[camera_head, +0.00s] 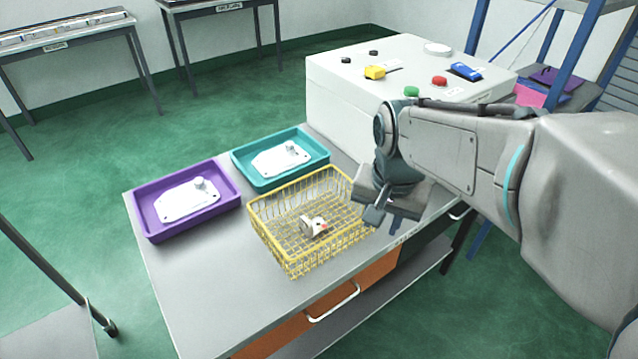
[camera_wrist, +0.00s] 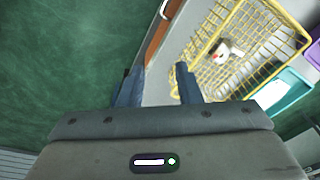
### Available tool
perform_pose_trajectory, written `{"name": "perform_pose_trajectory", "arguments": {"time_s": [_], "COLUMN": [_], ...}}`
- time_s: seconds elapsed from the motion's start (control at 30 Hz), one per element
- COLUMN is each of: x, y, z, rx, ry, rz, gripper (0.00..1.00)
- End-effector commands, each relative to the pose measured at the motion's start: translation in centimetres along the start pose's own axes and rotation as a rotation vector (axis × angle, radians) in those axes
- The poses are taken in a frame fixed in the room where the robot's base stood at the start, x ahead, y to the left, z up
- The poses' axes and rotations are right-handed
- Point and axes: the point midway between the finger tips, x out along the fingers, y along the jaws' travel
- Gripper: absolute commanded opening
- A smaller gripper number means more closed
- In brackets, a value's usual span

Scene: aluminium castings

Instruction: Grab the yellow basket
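The yellow wire basket (camera_head: 290,256) sits on the grey table, with a small white part (camera_head: 313,226) lying inside it. In the wrist view the basket (camera_wrist: 257,83) is at the upper right, and the white part (camera_wrist: 221,52) shows in it. My gripper (camera_head: 372,214) is at the basket's right side, near its rim. In the wrist view my gripper (camera_wrist: 158,84) has its two fingers apart with nothing held between them. I cannot tell whether a finger touches the rim.
A purple tray (camera_head: 153,229) and a teal tray (camera_head: 248,179), each with a white plate, stand left of and behind the basket. A white box (camera_head: 335,112) with coloured buttons stands behind. The table's (camera_head: 215,300) front left is clear.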

Motion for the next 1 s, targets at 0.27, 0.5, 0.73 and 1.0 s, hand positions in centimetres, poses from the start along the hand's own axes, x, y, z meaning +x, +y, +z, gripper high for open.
{"name": "perform_pose_trajectory", "arguments": {"time_s": [0.27, 0.5, 0.73, 1.0], "x": [2.4, 3.8, 8.0, 11.5], "y": [-6.2, -8.1, -7.9, -7.8], "z": [-4.1, -5.1, -4.5, -4.0], "rx": [0.409, 0.552, 0.558, 0.555], "ry": [-0.092, -0.115, -0.117, -0.115], "rz": [0.064, 0.093, 0.096, 0.094], "gripper": [0.31, 0.31, 0.31, 0.31]}}
